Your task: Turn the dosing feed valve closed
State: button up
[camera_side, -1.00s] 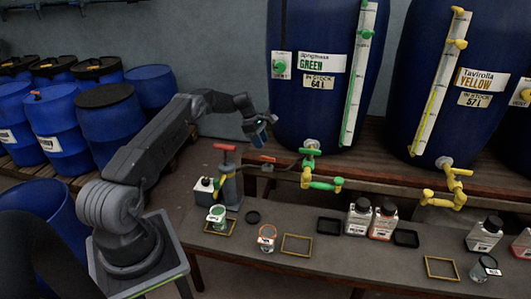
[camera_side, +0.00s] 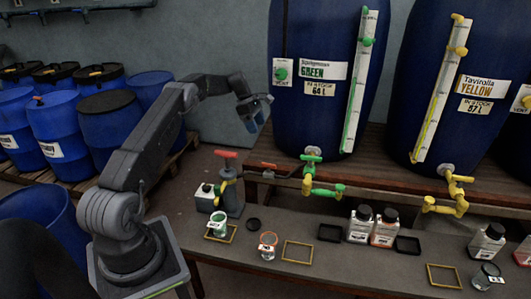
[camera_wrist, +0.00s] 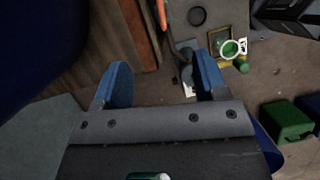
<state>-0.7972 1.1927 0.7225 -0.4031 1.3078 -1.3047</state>
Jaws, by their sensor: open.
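Two red-orange handles show in the side view. One is a small lever (camera_side: 268,165) on the dark pipe beside the green vat's tap; the other is a T-handle (camera_side: 225,154) on a grey post. No label marks either as the dosing feed valve. My gripper (camera_side: 250,115) is above and left of the green vat's tap, in the air over the small lever and touching nothing. In the wrist view my gripper (camera_wrist: 163,78) has its blue fingers apart with nothing between them. An orange handle (camera_wrist: 161,12) shows beyond the fingers at the top.
The green vat (camera_side: 312,110) stands right of my gripper, with a green tap (camera_side: 312,172) below. The bench holds a green jar (camera_side: 217,225), an orange-rimmed jar (camera_side: 268,246), bottles (camera_side: 385,228) and trays (camera_side: 297,252). Blue drums (camera_side: 110,130) stand at the left.

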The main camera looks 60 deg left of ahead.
jog(key=o, duration=0.4)
jog(key=f, duration=0.1)
jog(key=y, duration=0.1)
jog(key=w+f+m, duration=0.1)
jog(key=shift+a+f+t+y, duration=0.25)
jog(key=shift+f+t+y, duration=0.05)
jog(key=shift+t+y, duration=0.1)
jog(key=shift+o, duration=0.4)
jog(key=f+m+y, duration=0.1)
jog(key=f+m+t+y, duration=0.1)
jog(key=f, duration=0.1)
jog(key=w+f+m+y, duration=0.1)
jog(key=y, duration=0.1)
jog(key=shift+a+f+t, duration=0.2)
jog(key=shift+a+t, duration=0.1)
jog(key=s+d+r+m+t+y, duration=0.3)
jog(key=s+d+m+t+y, duration=0.15)
jog(key=d+m, duration=0.2)
jog(key=s+d+r+m+t+y, duration=0.4)
jog(key=d+m+t, duration=0.15)
jog(key=m, duration=0.25)
send_near(269, 165)
jog(key=shift+n+g, duration=0.35)
jog(key=shift+g, duration=0.05)
jog(key=x, duration=1.2)
jog(key=shift+w+a+r, duration=0.15)
jog(key=shift+r, duration=0.25)
jog(key=c, duration=0.9)
